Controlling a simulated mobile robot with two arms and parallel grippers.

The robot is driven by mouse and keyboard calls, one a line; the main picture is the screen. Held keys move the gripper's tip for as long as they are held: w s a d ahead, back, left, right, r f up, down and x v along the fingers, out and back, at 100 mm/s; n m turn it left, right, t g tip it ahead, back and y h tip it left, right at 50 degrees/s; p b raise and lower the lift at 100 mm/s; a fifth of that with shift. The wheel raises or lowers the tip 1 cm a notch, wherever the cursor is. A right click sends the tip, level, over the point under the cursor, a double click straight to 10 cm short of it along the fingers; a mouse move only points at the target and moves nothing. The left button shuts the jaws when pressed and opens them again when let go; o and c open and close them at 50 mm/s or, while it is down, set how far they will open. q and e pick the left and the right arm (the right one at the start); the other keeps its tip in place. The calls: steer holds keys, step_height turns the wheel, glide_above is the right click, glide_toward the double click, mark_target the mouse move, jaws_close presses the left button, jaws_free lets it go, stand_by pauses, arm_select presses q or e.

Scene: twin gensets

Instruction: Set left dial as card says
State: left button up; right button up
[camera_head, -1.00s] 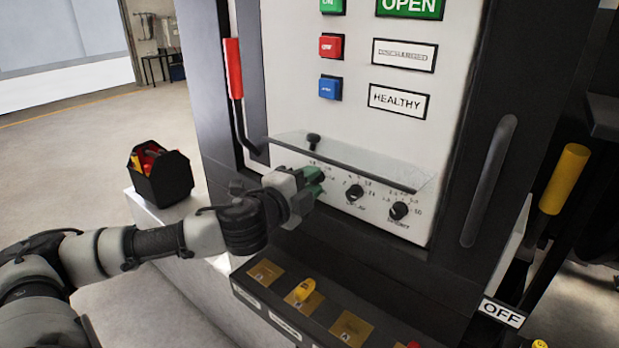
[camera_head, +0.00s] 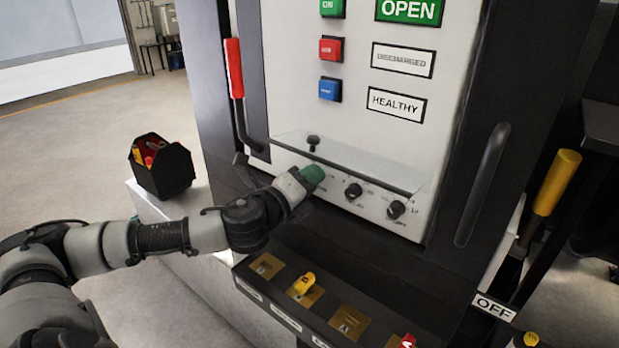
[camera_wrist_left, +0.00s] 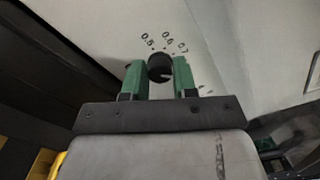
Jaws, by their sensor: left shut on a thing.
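My left gripper (camera_head: 312,174) reaches the left end of the dial row on the white panel (camera_head: 380,207), under a clear cover (camera_head: 345,163). In the left wrist view its green fingers (camera_wrist_left: 160,75) are shut on the black left dial (camera_wrist_left: 160,67), one on each side. A light pointer mark shows on the dial's lower right. Printed marks 0.5, 0.6 and 0.7 show above it. In the head view the gripper hides this dial. The middle dial (camera_head: 353,191) and right dial (camera_head: 396,209) are free. No card is recognisable. My right gripper is not in view.
A black ledge with a yellow switch (camera_head: 302,284) and a red one (camera_head: 407,341) juts out below the dials. A red lever (camera_head: 234,68) stands left of the panel. A black tool box (camera_head: 160,167) sits at the left.

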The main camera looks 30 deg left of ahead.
arm_select(q)
steer(key=shift+f, duration=0.1)
stand_by(0.3)
steer(key=o, duration=0.9)
steer(key=s, duration=1)
steer(key=shift+s+a+b, duration=0.3)
steer(key=shift+s+a, duration=0.1)
